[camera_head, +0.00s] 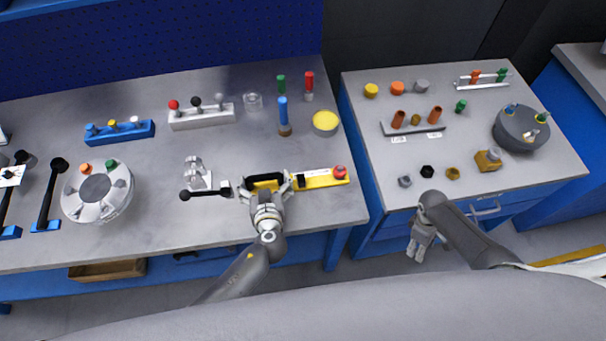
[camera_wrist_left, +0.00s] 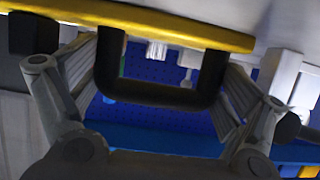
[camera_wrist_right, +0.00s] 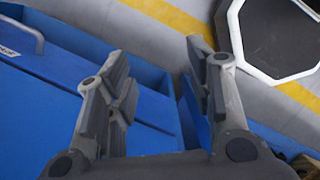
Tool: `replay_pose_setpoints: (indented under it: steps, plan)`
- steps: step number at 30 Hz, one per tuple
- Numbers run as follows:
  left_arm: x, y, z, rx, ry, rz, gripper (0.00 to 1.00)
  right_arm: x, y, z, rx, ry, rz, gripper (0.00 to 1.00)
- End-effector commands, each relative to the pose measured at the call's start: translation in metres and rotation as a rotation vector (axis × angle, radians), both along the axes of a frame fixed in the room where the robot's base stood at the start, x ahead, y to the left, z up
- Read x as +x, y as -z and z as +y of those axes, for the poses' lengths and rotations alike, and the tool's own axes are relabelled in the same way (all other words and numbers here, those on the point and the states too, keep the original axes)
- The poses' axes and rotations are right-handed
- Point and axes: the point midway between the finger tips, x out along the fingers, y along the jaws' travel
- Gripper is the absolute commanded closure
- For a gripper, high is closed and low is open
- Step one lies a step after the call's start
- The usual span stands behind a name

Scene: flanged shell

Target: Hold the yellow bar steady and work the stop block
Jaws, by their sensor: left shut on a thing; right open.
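The yellow bar (camera_head: 322,182) lies near the front edge of the left bench, with a pale labelled strip and a red knob (camera_head: 340,172) at its right end. My left gripper (camera_head: 267,190) is shut on the bar's black loop handle. In the left wrist view the black handle (camera_wrist_left: 160,97) sits between the fingers below the yellow bar (camera_wrist_left: 150,22). I cannot tell for certain which part is the stop block. My right gripper (camera_head: 419,248) is open and empty, low in front of the right bench; its spread fingers show in the right wrist view (camera_wrist_right: 160,80).
A grey clamp-like fixture (camera_head: 197,175) and a black-knobbed lever (camera_head: 205,192) stand left of the bar. A yellow-topped round jar (camera_head: 325,122) and a blue-handled tool (camera_head: 283,115) stand behind. A floor gap separates the benches. The right bench (camera_head: 385,180) holds several small parts.

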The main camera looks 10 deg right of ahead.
Motion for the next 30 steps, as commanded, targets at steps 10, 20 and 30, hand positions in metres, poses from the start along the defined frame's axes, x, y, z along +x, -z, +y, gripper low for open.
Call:
replay_pose_setpoints:
  steps: [10,20,30]
  plan:
    - [0.000,0.000,0.000,0.000,0.001,0.000,0.50,0.037,-0.123,-0.034,0.079,-0.247,0.220,0.52]
    - [0.000,0.000,0.000,0.000,0.001,0.000,0.50,0.122,-0.167,-0.004,0.117,-0.512,0.020,0.52]
    - [0.000,0.000,0.000,0.000,-0.001,0.000,0.50,0.192,-0.229,0.198,0.443,-0.741,-0.221,0.52]
